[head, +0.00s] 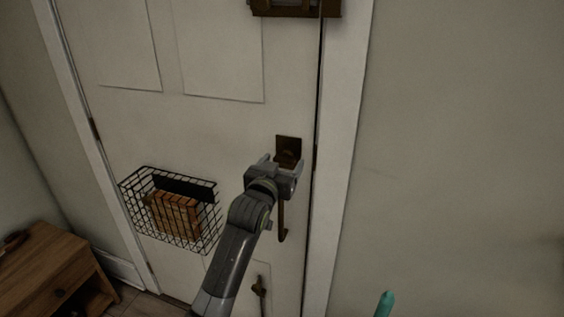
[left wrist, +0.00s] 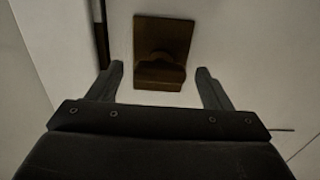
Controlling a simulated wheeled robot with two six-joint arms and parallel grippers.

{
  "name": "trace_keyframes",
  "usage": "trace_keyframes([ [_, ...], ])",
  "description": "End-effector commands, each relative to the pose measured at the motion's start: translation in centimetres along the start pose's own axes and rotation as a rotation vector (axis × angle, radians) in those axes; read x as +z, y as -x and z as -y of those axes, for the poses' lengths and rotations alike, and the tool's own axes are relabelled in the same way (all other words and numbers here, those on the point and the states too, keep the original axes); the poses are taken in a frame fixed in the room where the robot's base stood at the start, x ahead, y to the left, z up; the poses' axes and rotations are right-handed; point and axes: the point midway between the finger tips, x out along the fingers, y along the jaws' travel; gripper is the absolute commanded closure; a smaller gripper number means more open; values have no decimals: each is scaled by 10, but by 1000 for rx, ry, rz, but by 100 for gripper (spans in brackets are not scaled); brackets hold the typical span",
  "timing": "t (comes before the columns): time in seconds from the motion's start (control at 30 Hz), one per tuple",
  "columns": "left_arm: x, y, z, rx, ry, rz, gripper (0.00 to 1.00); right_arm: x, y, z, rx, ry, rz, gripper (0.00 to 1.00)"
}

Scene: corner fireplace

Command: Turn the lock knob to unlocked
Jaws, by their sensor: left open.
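The lock knob (head: 288,155) sits on a square brown plate (head: 289,142) near the right edge of the white door (head: 215,125). Whether a finger touches the knob I cannot tell. My right gripper is not in view.
A door handle (head: 282,222) hangs below the lock, partly behind my left arm. A black wire basket (head: 212,215) with wooden items is fixed to the door at left. A wooden cabinet (head: 45,262) stands lower left. A teal-tipped object (head: 385,303) is at the bottom edge.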

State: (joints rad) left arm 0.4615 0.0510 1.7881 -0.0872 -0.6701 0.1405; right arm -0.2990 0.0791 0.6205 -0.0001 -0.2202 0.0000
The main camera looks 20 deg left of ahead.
Motion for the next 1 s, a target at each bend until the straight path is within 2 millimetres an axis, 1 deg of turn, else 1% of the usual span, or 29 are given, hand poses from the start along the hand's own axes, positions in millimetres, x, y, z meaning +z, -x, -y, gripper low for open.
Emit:
trace_keyframes([
  [0.13, 0, -5, 0, 0, -1, 1, 27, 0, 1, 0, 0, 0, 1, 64],
  [0.37, 0, -6, 0, 0, -1, 0, 27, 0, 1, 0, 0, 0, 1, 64],
  [0.4, 0, -6, 0, 0, -1, 0, 29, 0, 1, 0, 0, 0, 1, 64],
  [0.73, 0, -6, 0, 0, 0, 0, 72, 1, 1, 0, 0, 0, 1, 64],
  [1.0, -1, -6, 0, 0, 27, 1, 72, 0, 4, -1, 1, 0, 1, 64],
])
